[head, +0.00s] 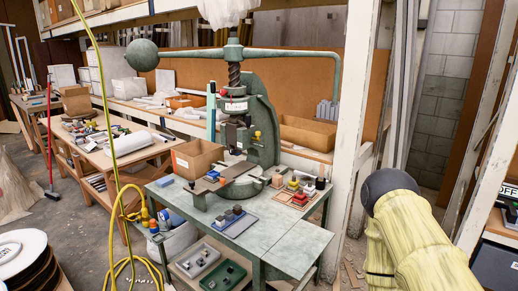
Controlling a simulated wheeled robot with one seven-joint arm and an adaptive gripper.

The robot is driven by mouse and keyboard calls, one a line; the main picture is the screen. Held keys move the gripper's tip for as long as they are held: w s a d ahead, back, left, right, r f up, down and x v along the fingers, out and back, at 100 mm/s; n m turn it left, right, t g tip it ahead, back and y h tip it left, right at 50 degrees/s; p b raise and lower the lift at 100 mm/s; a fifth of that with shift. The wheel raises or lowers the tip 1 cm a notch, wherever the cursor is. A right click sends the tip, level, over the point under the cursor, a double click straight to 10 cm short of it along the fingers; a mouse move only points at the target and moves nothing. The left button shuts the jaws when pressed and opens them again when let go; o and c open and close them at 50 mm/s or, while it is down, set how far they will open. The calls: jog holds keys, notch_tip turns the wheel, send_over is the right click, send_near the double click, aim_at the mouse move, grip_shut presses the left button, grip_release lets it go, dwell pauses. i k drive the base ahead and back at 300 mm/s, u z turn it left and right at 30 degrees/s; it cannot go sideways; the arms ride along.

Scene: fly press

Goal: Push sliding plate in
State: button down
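A green fly press (262,120) stands on a grey-green metal table (295,245). It has a vertical screw and a long handle bar with a ball at its left end. What looks like the sliding plate (205,186) is a flat dark strip low on the press, sticking out to the front left from under the ram. Its exact outline is too small to tell. My arm, in a yellow sleeve with a dark rounded joint, shows at the lower right, apart from the press. My gripper is not in view.
A cardboard box (197,158) stands behind the plate. Trays of small blocks (234,222) and several small coloured parts lie around the press. A white post (353,110) rises behind the table's right side. A yellow hose (112,205) hangs at the left. The table's front right is clear.

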aim_at(202, 186)
jog(key=u, duration=0.5)
jog(key=k, duration=1.15)
jog(key=z, duration=0.2)
jog(key=i, duration=0.9)
jog(key=u, duration=0.5)
jog(key=i, duration=0.75)
jog(key=u, duration=0.85)
